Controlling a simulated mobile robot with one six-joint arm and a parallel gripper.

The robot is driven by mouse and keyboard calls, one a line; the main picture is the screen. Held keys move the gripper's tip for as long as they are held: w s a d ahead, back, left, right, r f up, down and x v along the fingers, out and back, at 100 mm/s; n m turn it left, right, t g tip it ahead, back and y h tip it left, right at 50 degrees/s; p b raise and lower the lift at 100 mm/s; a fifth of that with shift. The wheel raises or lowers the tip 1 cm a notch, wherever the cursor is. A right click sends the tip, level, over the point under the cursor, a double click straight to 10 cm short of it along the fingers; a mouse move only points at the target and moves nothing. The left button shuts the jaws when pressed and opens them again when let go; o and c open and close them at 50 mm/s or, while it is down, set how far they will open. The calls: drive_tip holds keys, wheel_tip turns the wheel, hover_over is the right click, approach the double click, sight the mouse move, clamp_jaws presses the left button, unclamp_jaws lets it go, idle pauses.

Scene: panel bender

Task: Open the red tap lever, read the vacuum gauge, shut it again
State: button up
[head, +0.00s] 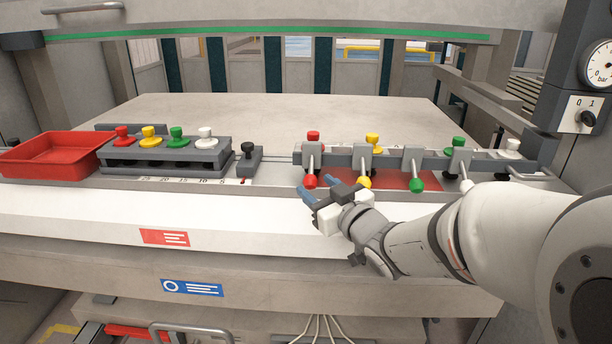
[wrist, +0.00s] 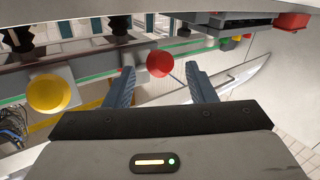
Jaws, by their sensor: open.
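The red tap lever (head: 311,181) hangs from the grey rail at the left end of a row of levers, its red ball pointing down and towards me. My gripper (head: 322,189) is open just below and in front of that ball. In the wrist view the red ball (wrist: 160,64) shows between the two spread fingertips, with gaps on both sides; I cannot tell how deep it sits between them. The vacuum gauge (head: 602,66) is at the right edge, partly cut off. A 0 and "bar" show, but its reading is too small to tell.
The yellow lever (head: 364,182) is close right of my gripper; the green lever (head: 416,185) and a white one are further right. A 0/1 switch (head: 587,118) is under the gauge. A red tray (head: 50,172) and a knob block (head: 168,166) stand left.

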sight(313, 184)
drive_tip(key=shift+x, duration=1.85)
clamp_jaws()
drive_tip(key=shift+r, duration=0.1)
